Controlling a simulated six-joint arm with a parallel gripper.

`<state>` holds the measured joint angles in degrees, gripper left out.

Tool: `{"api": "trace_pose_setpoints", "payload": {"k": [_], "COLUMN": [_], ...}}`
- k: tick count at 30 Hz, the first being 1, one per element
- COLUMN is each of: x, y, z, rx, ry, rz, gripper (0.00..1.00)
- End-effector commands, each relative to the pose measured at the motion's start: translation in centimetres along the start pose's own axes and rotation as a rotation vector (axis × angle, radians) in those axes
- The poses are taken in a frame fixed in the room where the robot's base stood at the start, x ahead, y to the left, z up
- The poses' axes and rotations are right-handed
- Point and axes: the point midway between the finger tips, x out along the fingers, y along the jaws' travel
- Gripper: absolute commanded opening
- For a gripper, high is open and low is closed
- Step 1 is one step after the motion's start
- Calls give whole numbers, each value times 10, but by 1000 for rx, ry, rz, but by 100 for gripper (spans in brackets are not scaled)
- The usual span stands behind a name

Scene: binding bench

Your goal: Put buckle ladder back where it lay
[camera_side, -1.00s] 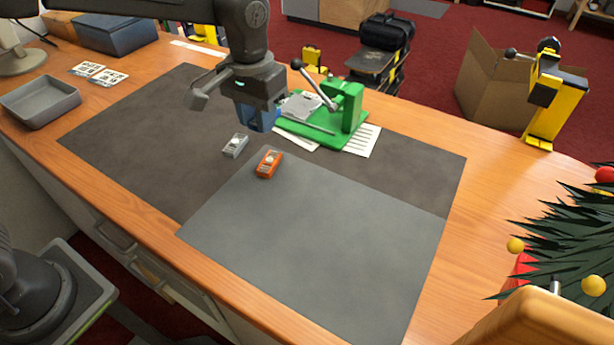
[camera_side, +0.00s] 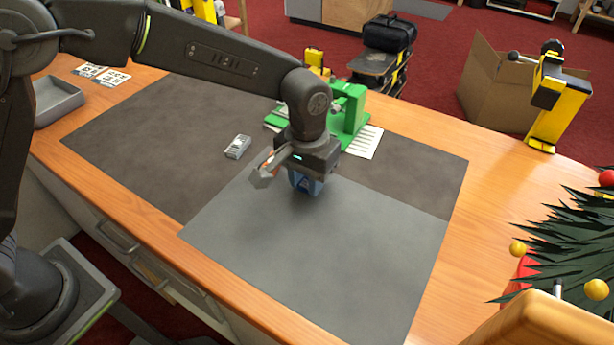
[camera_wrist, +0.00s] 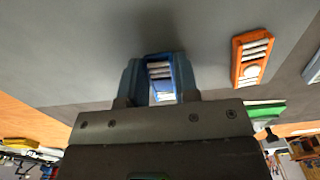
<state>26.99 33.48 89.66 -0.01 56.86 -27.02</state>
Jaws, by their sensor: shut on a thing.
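My gripper (camera_side: 306,190) is shut on a blue buckle ladder (camera_wrist: 158,72) with pale ribs. The blue piece sits between the fingers in the wrist view, low over the lighter grey mat (camera_side: 350,255). Whether it touches the mat cannot be told. An orange buckle ladder (camera_wrist: 252,58) lies to the right of the gripper in the wrist view; in the side view the gripper hides most of it. A grey buckle ladder (camera_side: 238,147) lies on the dark mat (camera_side: 175,130), left of my gripper in the side view.
A green press (camera_side: 349,108) stands behind my gripper, partly hidden, with white paper strips (camera_side: 366,142) beside it. A grey tray (camera_side: 58,103) is at the left. The front of the lighter mat is clear. A yellow-black tool (camera_side: 552,100) stands at the right back.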

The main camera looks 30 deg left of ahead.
Motion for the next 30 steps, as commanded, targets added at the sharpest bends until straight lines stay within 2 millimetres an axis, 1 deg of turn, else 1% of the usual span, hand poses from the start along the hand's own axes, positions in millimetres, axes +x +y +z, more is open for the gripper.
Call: {"api": "trace_pose_setpoints", "payload": {"k": [5, 9, 10, 17, 25, 28, 30], "x": [0, 4, 3, 3, 1, -6, -16], "y": [0, 0, 0, 0, 0, 0, 0], "z": [0, 0, 0, 0, 0, -1, -1], "rx": [0, 0, 0, 0, 0, 0, 0], "ry": [0, -1, -1, 0, 0, 3, 4], "rz": [0, 0, 0, 0, 0, 2, 2], "gripper": [5, 5, 32, 54, 54, 54, 54]}}
